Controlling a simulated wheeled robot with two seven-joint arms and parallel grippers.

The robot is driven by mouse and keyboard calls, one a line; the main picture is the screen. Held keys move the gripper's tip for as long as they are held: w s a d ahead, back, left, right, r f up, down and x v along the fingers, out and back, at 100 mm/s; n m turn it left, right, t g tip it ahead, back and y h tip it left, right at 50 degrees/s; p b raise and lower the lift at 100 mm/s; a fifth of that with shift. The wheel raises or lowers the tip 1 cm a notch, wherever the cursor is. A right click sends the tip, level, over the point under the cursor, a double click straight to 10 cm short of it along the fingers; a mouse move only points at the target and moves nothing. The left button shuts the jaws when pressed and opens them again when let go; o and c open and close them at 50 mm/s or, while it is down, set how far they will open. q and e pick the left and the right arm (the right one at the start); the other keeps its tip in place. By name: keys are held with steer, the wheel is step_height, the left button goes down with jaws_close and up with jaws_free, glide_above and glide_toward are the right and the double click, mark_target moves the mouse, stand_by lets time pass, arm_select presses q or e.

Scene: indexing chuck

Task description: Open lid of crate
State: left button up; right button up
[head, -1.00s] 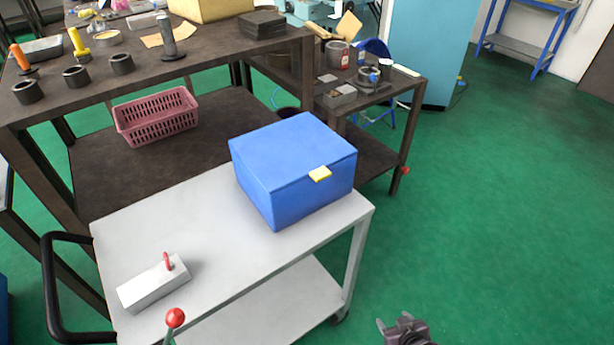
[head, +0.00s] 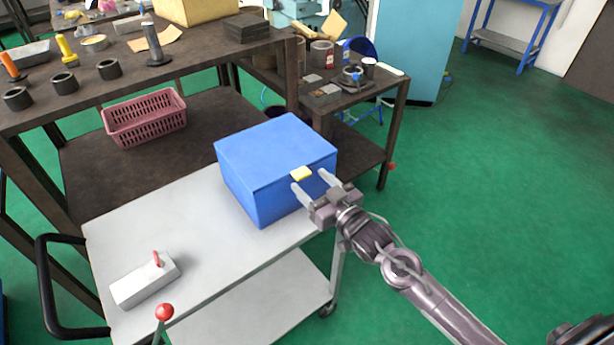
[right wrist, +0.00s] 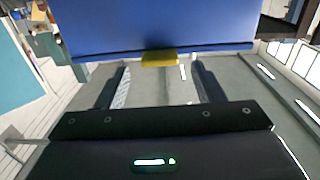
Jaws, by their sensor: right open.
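The blue crate (head: 262,195) stands on the grey cart, with its flat blue lid (head: 275,146) shut. A yellow tab (head: 301,174) sticks out from the lid's front edge. My right gripper (head: 312,182) is open at the crate's front, its two fingers pointing at the tab, one on each side of it in the head view. In the right wrist view the yellow tab (right wrist: 160,58) shows ahead, between the spread fingers (right wrist: 160,82). Nothing is between the fingers close to the palm. I cannot tell whether a finger touches the crate. My left gripper is not seen.
The grey cart (head: 190,230) also carries a pale block (head: 140,285) with a red handle. A red-knobbed lever (head: 164,312) stands at the cart's front. A dark workbench with a pink basket (head: 145,118) is behind. Green floor at right is free.

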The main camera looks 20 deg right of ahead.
steer(key=shift+x, duration=1.25)
jaws_close()
steer(key=shift+r, duration=0.1)
